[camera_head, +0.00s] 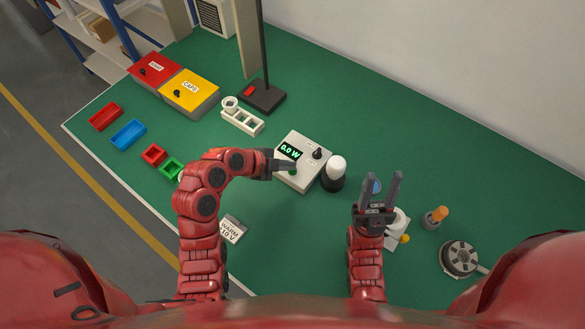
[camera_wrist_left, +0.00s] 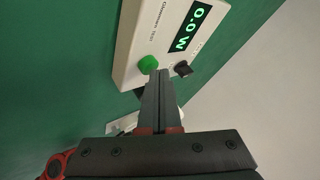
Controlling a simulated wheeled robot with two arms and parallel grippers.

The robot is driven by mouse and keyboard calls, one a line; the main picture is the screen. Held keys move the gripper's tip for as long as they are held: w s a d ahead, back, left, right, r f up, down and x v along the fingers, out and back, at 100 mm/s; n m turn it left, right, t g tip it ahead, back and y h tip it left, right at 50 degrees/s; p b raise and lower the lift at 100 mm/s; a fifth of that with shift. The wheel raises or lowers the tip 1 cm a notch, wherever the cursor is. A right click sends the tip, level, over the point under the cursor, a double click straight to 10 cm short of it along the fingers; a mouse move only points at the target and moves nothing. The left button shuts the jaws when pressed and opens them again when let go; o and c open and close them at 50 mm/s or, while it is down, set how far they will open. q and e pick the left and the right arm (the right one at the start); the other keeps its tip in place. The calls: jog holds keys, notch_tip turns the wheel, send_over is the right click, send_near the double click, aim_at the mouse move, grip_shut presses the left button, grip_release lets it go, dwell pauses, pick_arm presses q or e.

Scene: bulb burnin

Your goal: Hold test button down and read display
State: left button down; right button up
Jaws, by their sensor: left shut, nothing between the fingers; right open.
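The test box (camera_head: 303,141) stands mid-table, and its display (camera_head: 290,151) reads 0.0 W in green. The display also reads 0.0 W in the left wrist view (camera_wrist_left: 188,28). The green button (camera_wrist_left: 148,64) is on the box, near a black knob (camera_wrist_left: 183,68). My left gripper (camera_head: 292,165) is shut and empty, its tips over the box right beside the green button. I cannot tell whether they touch it. A white bulb (camera_head: 336,165) stands in a dark holder right of the box. My right gripper (camera_head: 380,181) is open and empty above the table.
A card (camera_head: 232,229) marked "WARM 10 V" lies at the front left. Red (camera_head: 153,68) and yellow (camera_head: 190,92) boxes, small trays and a black stand (camera_head: 262,97) are behind. An orange-topped piece (camera_head: 437,214) and a grey round fixture (camera_head: 461,258) are at right.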

aim_at(288, 173)
pick_arm(q)
jog(key=shift+r, duration=0.6)
jog(key=shift+r, duration=0.1)
jog(key=shift+r, duration=2.45)
jog(key=shift+a, duration=0.1)
